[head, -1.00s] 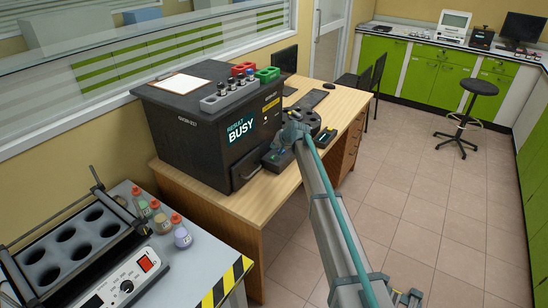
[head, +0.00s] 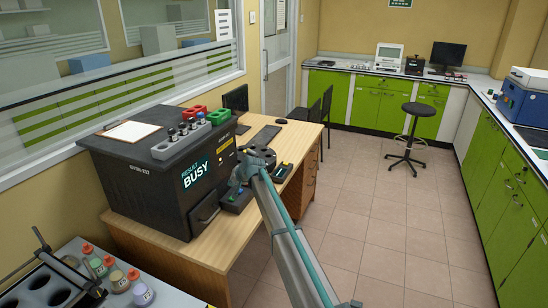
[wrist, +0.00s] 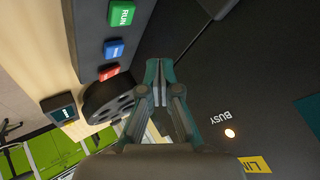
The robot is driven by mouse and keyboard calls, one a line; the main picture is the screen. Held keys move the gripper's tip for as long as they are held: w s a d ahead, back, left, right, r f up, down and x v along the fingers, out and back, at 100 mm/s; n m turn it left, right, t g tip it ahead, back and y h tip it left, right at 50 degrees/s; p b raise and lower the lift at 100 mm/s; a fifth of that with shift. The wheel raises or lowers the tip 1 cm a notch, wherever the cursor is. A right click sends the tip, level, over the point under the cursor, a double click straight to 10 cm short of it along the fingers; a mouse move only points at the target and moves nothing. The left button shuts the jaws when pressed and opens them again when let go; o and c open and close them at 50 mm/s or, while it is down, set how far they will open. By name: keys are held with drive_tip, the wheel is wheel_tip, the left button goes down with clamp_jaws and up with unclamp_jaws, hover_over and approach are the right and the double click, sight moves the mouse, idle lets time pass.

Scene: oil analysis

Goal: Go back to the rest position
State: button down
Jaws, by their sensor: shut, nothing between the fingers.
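My gripper (wrist: 160,80) is shut and empty in the wrist view, its two fingertips together. In the head view my gripper (head: 246,168) is at the far end of my arm, in front of the black analyser (head: 150,180). The analyser's screen reads "RESULT BUSY". In the wrist view the analyser's dark face (wrist: 255,70) fills the right side, with a glowing lamp marked BUSY. A button panel (wrist: 90,25) with a green RUN button, a blue one and a red one lies at the left, apart from the fingers.
A black round holder (head: 262,155) stands on the wooden desk (head: 165,262) close by my gripper. A clipboard (head: 130,131) and a vial rack (head: 182,138) lie on the analyser. Bottles (head: 143,294) stand at the lower left. A stool (head: 410,135) stands on the open tiled floor.

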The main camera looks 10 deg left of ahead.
drive_tip(key=s+d+f+g+h, duration=0.1)
drive_tip(key=s+d+f, duration=0.4)
drive_tip(key=d, duration=0.6)
drive_tip(key=s+d+f+m+h, duration=0.15)
drive_tip(key=s+d+f, duration=0.35)
drive_tip(key=d, duration=0.5)
drive_tip(key=s+d+f+n+g+h, duration=0.15)
drive_tip(key=s+d+f, duration=0.35)
drive_tip(key=d, duration=0.6)
drive_tip(key=s+d+f+m+g+h, duration=0.1)
drive_tip(key=s+d+f+h, duration=0.15)
drive_tip(key=s+d, duration=1.05)
drive_tip(key=s+d+f+m+g+h, duration=0.15)
drive_tip(key=s+d+f, duration=0.25)
drive_tip(key=s+d, duration=0.85)
drive_tip(key=s+f+g, duration=0.2)
drive_tip(key=s+f, duration=0.4)
drive_tip(key=s, duration=0.4)
drive_tip(key=s+f+g, duration=0.2)
drive_tip(key=s+f, duration=0.4)
drive_tip(key=s, duration=0.5)
drive_tip(key=s+f+g, duration=0.3)
drive_tip(key=s+f, duration=0.3)
drive_tip(key=s, duration=0.4)
drive_tip(key=shift+s+a+f, duration=0.2)
drive_tip(key=shift+a, duration=0.15)
drive_tip(key=shift+w+n, duration=0.1)
drive_tip(key=shift+n, duration=0.15)
